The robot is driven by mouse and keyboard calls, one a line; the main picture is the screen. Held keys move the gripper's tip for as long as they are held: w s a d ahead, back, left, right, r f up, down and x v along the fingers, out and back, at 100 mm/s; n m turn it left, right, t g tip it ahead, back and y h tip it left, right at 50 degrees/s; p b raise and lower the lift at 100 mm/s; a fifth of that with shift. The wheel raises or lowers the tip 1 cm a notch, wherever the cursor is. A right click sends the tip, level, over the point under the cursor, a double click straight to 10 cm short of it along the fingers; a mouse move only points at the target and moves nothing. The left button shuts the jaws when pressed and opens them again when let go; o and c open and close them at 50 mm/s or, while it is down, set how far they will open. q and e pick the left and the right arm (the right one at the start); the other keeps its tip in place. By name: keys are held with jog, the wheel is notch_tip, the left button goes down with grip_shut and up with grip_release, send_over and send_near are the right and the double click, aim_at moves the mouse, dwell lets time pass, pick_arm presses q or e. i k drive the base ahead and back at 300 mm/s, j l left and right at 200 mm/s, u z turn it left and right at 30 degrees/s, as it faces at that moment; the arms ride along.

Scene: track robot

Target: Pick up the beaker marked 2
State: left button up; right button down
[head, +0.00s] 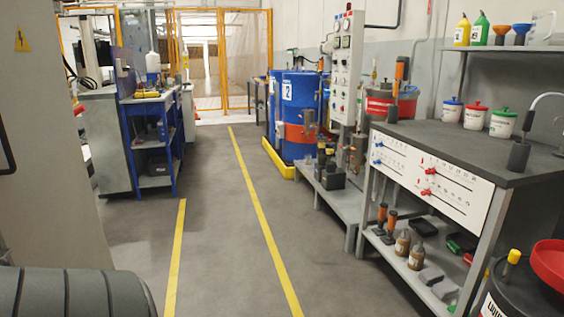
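No beaker marked 2 can be made out in the head view. A clear jug-like vessel (543,27) stands at the right end of the upper wall shelf, and I cannot read any mark on it. The only 2 I can read is on a white label on a blue drum (300,100) in the middle distance. Neither of my grippers shows.
A grey workbench (470,150) with small tubs stands at right. A blue bench (150,98) stands at left. Dark tyre-like shapes (70,293) fill the lower left. A red funnel (553,266) sits at lower right. The yellow-lined floor aisle (222,220) is clear.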

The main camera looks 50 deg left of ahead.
aim_at(308, 160)
jog(key=u, duration=1.5)
jog(key=i+j+u, duration=0.2)
jog(key=i+u, duration=0.15)
jog(key=i, duration=0.2)
jog(key=i+j+u, duration=0.1)
jog(key=i+u, duration=0.2)
jog(key=i, duration=2)
jog(key=i+j+z, duration=0.2)
jog(key=i, duration=0.25)
jog(key=i+j+z, duration=0.1)
jog(key=i+z, duration=0.15)
jog(key=i, duration=0.25)
jog(key=i+j+z, duration=0.2)
jog(key=i, duration=0.25)
jog(key=i+j+z, duration=0.2)
jog(key=z, duration=0.15)
jog(key=i+j+z, duration=0.25)
jog(key=z, duration=0.15)
jog(key=i+j+z, duration=0.2)
jog(key=j+z, duration=0.15)
